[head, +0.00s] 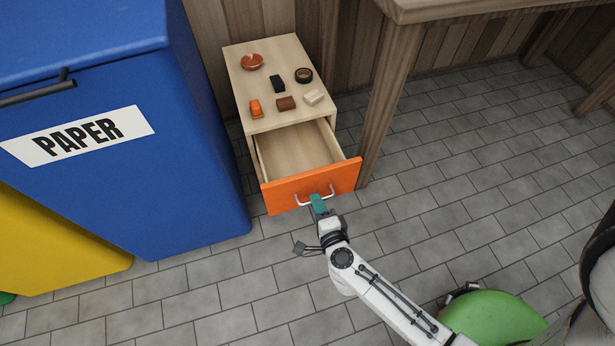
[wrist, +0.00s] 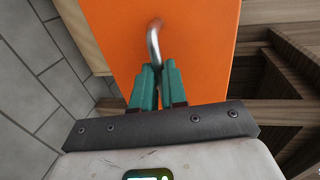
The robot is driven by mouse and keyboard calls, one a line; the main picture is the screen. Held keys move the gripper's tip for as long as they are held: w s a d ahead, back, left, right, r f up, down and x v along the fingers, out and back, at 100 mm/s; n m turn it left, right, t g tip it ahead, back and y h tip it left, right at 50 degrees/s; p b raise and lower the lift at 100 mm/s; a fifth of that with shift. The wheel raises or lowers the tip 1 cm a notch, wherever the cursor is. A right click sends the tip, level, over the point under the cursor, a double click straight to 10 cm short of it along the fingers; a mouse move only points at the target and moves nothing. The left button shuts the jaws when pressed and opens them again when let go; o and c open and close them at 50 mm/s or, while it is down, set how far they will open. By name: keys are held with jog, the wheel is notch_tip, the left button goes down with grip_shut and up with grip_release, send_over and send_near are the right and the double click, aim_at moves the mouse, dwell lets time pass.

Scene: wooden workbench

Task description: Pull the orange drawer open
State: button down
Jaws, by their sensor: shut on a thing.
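The orange drawer (head: 335,182) is pulled well out of a small pale wooden cabinet (head: 236,77), and its inside looks empty. A silver bar handle (head: 301,201) is fixed to its front. My gripper (head: 316,199) is at the handle, its teal fingers shut on the bar. In the wrist view the orange front (wrist: 199,35) fills the upper middle. The handle (wrist: 153,42) runs down between the teal fingertips of my gripper (wrist: 157,72), which hide its lower part.
A blue paper bin (head: 190,190) stands close on the left, with a yellow bin (head: 50,245) beside it. A wooden bench leg (head: 385,90) stands right of the cabinet. Tiled floor (head: 450,190) is clear at right.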

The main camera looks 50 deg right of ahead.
jog(key=f+v, duration=0.1)
jog(key=v, duration=0.8)
jog(key=shift+s+a+f, duration=0.2)
jog(key=shift+s+f, duration=0.05)
jog(key=shift+f, duration=0.2)
jog(key=c, duration=1.2)
grip_release()
jog(key=shift+o, duration=0.2)
jog(key=p+v, duration=0.1)
jog(key=v, duration=1)
jog(key=shift+p, duration=0.3)
jog(key=shift+w+d, duration=0.1)
jog(key=shift+w, duration=0.05)
